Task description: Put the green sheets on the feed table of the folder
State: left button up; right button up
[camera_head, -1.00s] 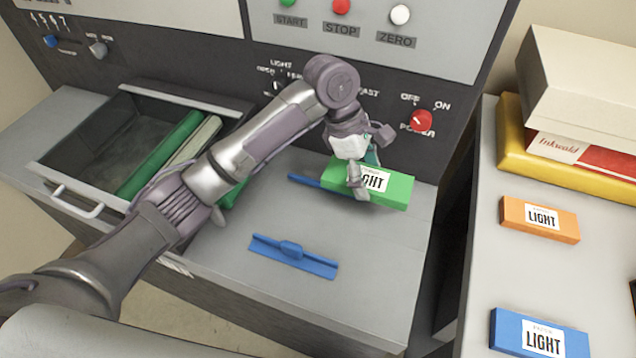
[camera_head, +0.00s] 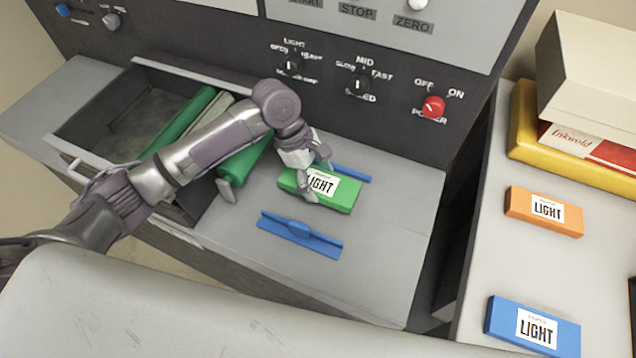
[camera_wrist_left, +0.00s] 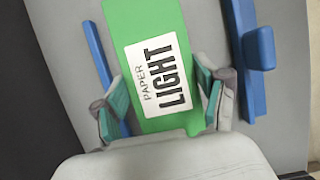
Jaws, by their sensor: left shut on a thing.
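The green sheets (camera_head: 333,190) are a flat green block with a white "LIGHT" label, seen in the head view between two blue guides on the folder's grey feed table (camera_head: 376,247). They also show in the left wrist view (camera_wrist_left: 130,30). My left gripper (camera_head: 312,180) is shut on the green sheets, with a finger on each long side. I cannot tell whether the block touches the table or is just above it. The rear blue guide (camera_head: 350,173) is partly hidden behind the gripper and block; the front blue guide (camera_head: 300,234) lies clear. My right gripper is out of view.
An open grey tray (camera_head: 66,150) with green rollers (camera_head: 180,133) is at the left. The dark control panel (camera_head: 400,110) rises behind. A side table at the right holds orange sheets (camera_head: 543,212), blue sheets (camera_head: 533,326) and stacked boxes (camera_head: 590,75). The feed table's right part is clear.

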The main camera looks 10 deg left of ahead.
aim_at(314, 179)
pick_arm(q)
notch_tip(314, 179, down, 2)
jog(key=shift+f, duration=0.4)
jog(key=o, duration=1.3)
jog(key=shift+f, duration=0.15)
jog(key=shift+o, duration=0.2)
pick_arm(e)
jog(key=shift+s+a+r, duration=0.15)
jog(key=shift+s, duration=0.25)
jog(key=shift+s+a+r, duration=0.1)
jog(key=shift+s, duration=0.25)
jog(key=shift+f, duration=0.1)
pick_arm(q)
jog(key=shift+w+a+r, duration=0.1)
jog(key=shift+r, duration=0.25)
jog(key=v, duration=1.1)
jog(key=shift+r+b, duration=0.25)
jog(key=shift+b, duration=0.1)
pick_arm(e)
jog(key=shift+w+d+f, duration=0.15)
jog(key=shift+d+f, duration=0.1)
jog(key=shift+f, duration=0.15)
